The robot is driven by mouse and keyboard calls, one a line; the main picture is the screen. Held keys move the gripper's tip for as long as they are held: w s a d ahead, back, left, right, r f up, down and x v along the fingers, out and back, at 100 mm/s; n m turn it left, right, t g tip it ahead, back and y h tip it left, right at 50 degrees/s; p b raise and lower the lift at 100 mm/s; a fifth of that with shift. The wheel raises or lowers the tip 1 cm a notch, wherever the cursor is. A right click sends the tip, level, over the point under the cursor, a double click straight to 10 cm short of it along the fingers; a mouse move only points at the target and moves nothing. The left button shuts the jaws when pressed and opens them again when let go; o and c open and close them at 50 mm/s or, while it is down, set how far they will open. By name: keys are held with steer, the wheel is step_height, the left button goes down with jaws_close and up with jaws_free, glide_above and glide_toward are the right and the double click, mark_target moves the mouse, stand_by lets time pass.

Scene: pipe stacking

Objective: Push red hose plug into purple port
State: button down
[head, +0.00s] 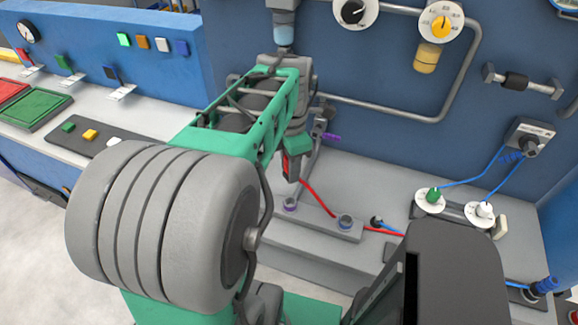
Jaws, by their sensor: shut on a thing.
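My gripper (291,172) points down above the grey step and is shut on the end of the red hose (318,198). The plug itself is mostly hidden by the fingers and cannot be made out clearly. The purple-ringed port (291,204) is on a low grey block (318,222), just below my gripper, with a visible gap between. A blue-ringed port (345,221) is at the right end of the same block. The red hose runs down right from my gripper, passes behind the blue-ringed port and shows again to its right.
A grey lever with a purple tip (330,137) stands close behind my gripper. A blue panel (390,70) with pipes and gauges rises behind. Blue hoses (487,170) join a wall box to white dials at right. Buttons and trays are on the left counter.

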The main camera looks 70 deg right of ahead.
step_height(320, 180, down, 8)
steer(key=b, duration=0.5)
steer(key=shift+b, duration=0.35)
steer(key=shift+f, duration=0.1)
steer(key=shift+f, duration=0.3)
steer(key=shift+f, duration=0.3)
steer(key=shift+f+b, duration=0.8)
steer(key=shift+f, duration=0.2)
stand_by(0.6)
steer(key=c, duration=1)
jaws_free()
steer(key=shift+o, duration=0.2)
steer(key=shift+r, duration=0.1)
